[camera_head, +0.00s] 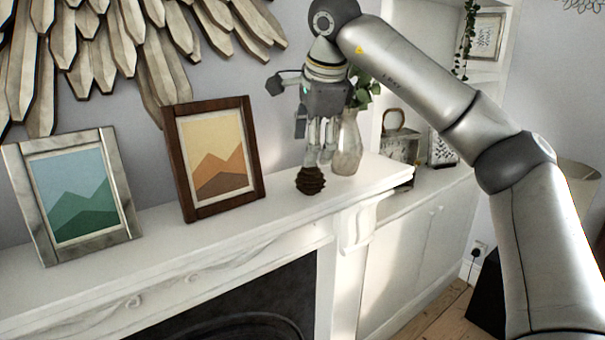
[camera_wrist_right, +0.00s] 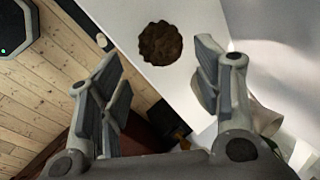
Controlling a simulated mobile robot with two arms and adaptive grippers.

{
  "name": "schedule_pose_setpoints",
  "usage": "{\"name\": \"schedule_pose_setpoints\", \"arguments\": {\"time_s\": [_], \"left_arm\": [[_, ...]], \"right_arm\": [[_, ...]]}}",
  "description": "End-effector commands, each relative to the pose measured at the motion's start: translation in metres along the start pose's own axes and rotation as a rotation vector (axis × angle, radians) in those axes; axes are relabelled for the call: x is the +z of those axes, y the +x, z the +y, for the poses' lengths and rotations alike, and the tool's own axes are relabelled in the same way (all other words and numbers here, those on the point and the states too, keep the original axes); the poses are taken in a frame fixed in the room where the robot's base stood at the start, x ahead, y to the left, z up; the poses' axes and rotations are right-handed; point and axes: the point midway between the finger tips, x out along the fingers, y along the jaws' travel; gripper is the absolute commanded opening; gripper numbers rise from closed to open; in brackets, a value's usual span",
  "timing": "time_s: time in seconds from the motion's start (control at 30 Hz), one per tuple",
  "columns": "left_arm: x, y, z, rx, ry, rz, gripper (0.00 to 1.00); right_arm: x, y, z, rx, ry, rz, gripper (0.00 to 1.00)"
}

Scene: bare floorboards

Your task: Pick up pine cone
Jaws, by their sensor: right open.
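The pine cone (camera_head: 310,181) is small, round and dark brown. It stands on the white mantelpiece (camera_head: 275,218), close to the vase. My right gripper (camera_head: 319,157) points down just above the pine cone in the head view. In the right wrist view my right gripper (camera_wrist_right: 158,85) is open, and the pine cone (camera_wrist_right: 160,44) shows whole beyond the fingertips, between their lines. The fingers appear apart from it. My left gripper is not in view.
A glass vase (camera_head: 347,148) with green leaves stands right beside my right gripper. A brown picture frame (camera_head: 188,165) and a grey picture frame (camera_head: 128,220) stand to the left. Mantelpiece room between the brown frame and the pine cone is clear.

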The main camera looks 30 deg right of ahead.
Motion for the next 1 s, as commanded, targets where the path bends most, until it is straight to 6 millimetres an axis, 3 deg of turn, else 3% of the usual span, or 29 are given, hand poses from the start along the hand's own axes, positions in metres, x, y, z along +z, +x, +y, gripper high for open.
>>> {"name": "schedule_pose_setpoints", "arguments": {"time_s": [0.17,0.4,0.5,0.8,1.0], "left_arm": [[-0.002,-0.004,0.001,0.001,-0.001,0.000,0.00],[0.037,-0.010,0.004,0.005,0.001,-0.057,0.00],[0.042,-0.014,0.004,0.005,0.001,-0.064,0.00],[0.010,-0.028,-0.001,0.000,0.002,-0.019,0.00],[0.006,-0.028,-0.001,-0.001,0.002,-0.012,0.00]], "right_arm": [[-0.002,0.024,0.000,0.002,0.000,0.004,0.60],[-0.002,0.052,0.000,0.001,0.000,0.003,0.60],[-0.004,0.058,-0.001,0.001,0.001,0.003,0.60],[-0.011,0.099,-0.002,0.001,0.000,0.002,0.60],[-0.011,0.107,-0.001,0.000,0.000,0.002,0.60]]}}
